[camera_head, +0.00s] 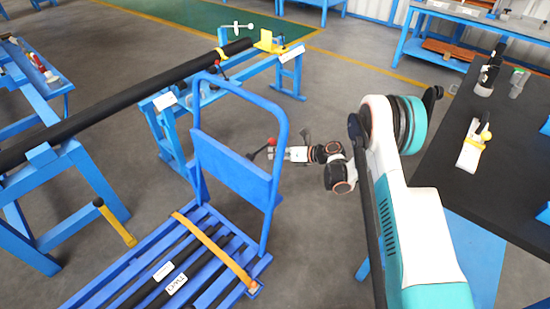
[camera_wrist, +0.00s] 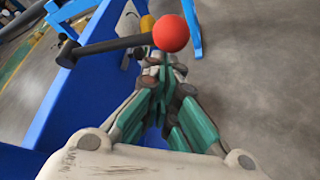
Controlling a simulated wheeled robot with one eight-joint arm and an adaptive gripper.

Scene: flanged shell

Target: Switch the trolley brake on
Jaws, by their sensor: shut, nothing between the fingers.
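The blue trolley (camera_head: 235,165) stands at the centre of the head view, with an upright push frame and a slatted deck. A black lever with a red ball knob (camera_wrist: 172,33) juts from the blue frame in the wrist view. The red knob also shows small in the head view (camera_head: 272,141), beside the push frame. My gripper (camera_head: 273,154) is shut and empty, close to the lever on the right side of the frame. In the wrist view its green fingertips (camera_wrist: 166,64) are together just below the knob; contact cannot be told.
A strap (camera_head: 215,250) crosses dark bars on the trolley deck. A yellow bar with a black end (camera_head: 118,225) is left of the trolley. A long black pipe (camera_head: 120,98) rests on blue stands behind. A dark table (camera_head: 480,170) is at right. Grey floor lies between.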

